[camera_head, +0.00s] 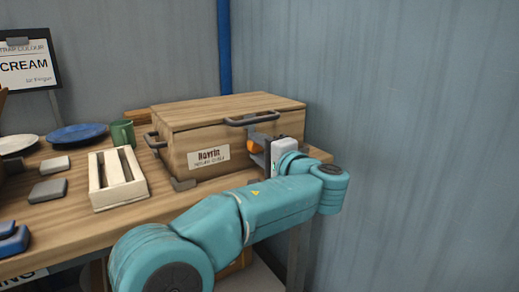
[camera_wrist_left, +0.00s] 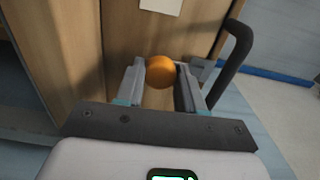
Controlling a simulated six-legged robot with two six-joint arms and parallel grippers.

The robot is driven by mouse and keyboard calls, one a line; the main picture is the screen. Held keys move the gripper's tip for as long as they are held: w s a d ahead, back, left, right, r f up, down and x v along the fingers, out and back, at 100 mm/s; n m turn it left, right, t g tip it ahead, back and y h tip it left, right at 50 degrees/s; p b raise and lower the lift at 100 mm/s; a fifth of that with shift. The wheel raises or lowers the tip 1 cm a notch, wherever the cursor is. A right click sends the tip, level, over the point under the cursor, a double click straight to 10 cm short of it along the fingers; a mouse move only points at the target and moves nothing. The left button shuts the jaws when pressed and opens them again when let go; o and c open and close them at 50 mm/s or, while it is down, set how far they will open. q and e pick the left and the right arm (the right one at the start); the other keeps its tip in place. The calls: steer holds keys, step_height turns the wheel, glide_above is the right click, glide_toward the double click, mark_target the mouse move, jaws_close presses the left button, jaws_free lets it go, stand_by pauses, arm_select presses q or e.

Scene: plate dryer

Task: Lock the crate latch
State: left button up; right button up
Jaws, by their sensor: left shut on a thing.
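The wooden crate (camera_head: 198,148) stands with its lid down on the right end of the table, a white label on its front. An orange round knob, seemingly of the latch (camera_head: 254,146), shows at the crate's right front. My left gripper (camera_head: 262,150) is at that knob; its wrist hides part of the crate's right side. In the left wrist view the orange knob (camera_wrist_left: 160,72) sits between the two fingers of my left gripper (camera_wrist_left: 161,85), which are shut on it. The rest of the latch is mostly hidden. My right gripper is not in view.
A dark handle (camera_head: 252,118) juts from the crate above my gripper, and shows close by in the left wrist view (camera_wrist_left: 234,62). A wooden rack (camera_head: 117,180), green mug (camera_head: 122,134) and blue plate (camera_head: 77,134) stand left of the crate. A wall rises behind.

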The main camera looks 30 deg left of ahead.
arm_select(q)
steer(key=o, duration=1)
steer(key=shift+o, duration=0.2)
steer(key=p+v, duration=0.2)
steer(key=v, duration=1.4)
steer(key=shift+d+p, duration=0.2)
steer(key=shift+p, duration=0.2)
steer(key=shift+f, duration=0.2)
